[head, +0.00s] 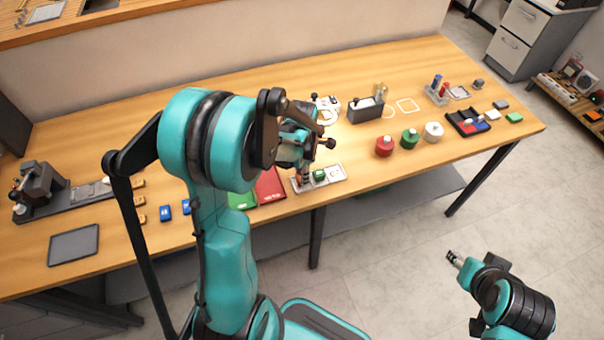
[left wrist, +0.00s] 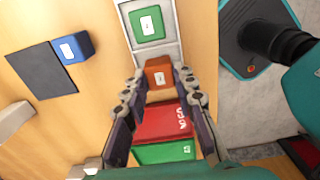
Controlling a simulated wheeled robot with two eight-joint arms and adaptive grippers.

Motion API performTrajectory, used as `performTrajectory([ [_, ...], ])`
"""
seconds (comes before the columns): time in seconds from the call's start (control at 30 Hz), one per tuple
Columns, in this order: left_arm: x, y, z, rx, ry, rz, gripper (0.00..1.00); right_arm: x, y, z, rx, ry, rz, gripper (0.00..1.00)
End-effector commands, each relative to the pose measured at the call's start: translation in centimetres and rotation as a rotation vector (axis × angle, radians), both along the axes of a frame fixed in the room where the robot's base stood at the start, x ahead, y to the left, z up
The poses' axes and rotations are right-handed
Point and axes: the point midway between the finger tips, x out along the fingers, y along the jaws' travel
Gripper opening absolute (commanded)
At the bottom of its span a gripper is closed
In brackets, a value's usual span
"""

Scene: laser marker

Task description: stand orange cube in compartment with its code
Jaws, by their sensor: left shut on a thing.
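The orange cube (left wrist: 158,72) has a white label and sits between the fingers of my left gripper (left wrist: 160,82), which is shut on it. The cube is at the near end of the pale compartment tray (left wrist: 176,53) in the wrist view. I cannot tell whether it touches the tray floor. A green cube (left wrist: 149,24) with a white label stands in the adjoining compartment; it also shows in the head view (head: 319,175). In the head view my left gripper (head: 303,181) is at the tray's left end (head: 343,171). My right gripper (head: 455,258) is off the table, its finger state unclear.
A red plate (head: 270,186) and a green plate (head: 242,200) lie left of the tray. Blue blocks (head: 166,213) and a dark pad (head: 74,245) are farther left. Red, green and white round containers (head: 384,146) stand right of the tray.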

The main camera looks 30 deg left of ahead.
Motion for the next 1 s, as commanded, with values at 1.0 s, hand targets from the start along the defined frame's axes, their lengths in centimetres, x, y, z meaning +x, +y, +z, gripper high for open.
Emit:
performTrajectory([
  [1.0, 0.00, 0.00, -0.19, 0.000, 0.000, 0.000, 0.42, 0.00, 0.00, -0.33, 0.000, 0.000, 0.000, 0.45],
])
